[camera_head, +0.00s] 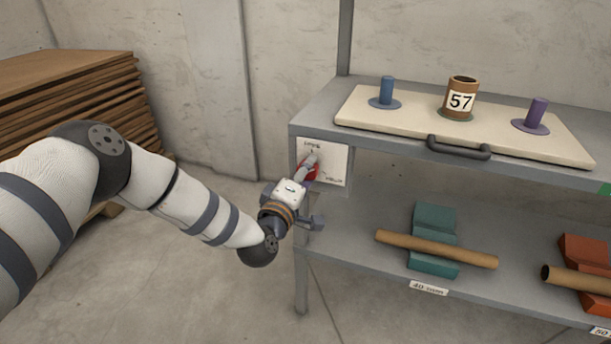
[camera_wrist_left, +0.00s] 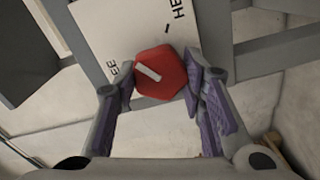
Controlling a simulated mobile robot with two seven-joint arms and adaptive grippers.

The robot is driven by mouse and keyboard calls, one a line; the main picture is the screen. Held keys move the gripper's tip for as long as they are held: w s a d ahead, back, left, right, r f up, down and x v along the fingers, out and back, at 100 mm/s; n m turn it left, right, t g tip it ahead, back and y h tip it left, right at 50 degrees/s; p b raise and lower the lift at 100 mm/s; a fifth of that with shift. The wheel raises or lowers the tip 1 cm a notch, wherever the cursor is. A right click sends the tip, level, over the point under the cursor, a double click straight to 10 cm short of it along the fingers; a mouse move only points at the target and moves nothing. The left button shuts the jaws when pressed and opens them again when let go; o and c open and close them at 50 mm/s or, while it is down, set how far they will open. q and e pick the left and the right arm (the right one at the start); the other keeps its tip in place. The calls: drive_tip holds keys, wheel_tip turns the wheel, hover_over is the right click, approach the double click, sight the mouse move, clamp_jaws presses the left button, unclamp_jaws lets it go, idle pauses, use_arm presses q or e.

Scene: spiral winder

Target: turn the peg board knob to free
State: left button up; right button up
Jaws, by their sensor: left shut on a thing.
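The red faceted knob (camera_wrist_left: 170,82) sits on a white label plate (camera_head: 335,160) at the left end of the shelf's upper level. My left gripper (camera_wrist_left: 160,84) is shut on the knob, one purple-padded finger on each side. In the head view the gripper hides most of the knob (camera_head: 312,174). The knob's white pointer line lies left of its middle and slants to the upper left. Partly hidden letters "EE" are on the left of the plate and "HE" at the upper right, near a short black tick. The cream peg board (camera_head: 400,135) lies on the upper shelf.
The board carries a blue peg (camera_head: 387,92), a brown tube marked 57 (camera_head: 460,98), a purple peg (camera_head: 535,115) and a dark front handle (camera_head: 458,149). Below, brown rolls (camera_head: 435,248) rest on teal and orange blocks. Stacked brown sheets (camera_head: 75,95) stand left.

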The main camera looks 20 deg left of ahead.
use_arm(q)
drive_tip(key=n+b, duration=0.5)
drive_tip(key=n, duration=0.5)
drive_tip(key=shift+f, duration=0.1)
use_arm(e)
drive_tip(key=shift+g, duration=0.3)
drive_tip(key=x, duration=0.5)
drive_tip(key=shift+w+f, duration=0.25)
drive_tip(key=shift+w, duration=0.15)
use_arm(q)
drive_tip(key=shift+n, duration=0.5)
use_arm(e)
drive_tip(key=shift+f, duration=0.1)
use_arm(q)
drive_tip(key=o, duration=1.1)
drive_tip(key=shift+o, duration=0.2)
drive_tip(key=s, duration=1.2)
drive_tip(key=shift+a, duration=0.2)
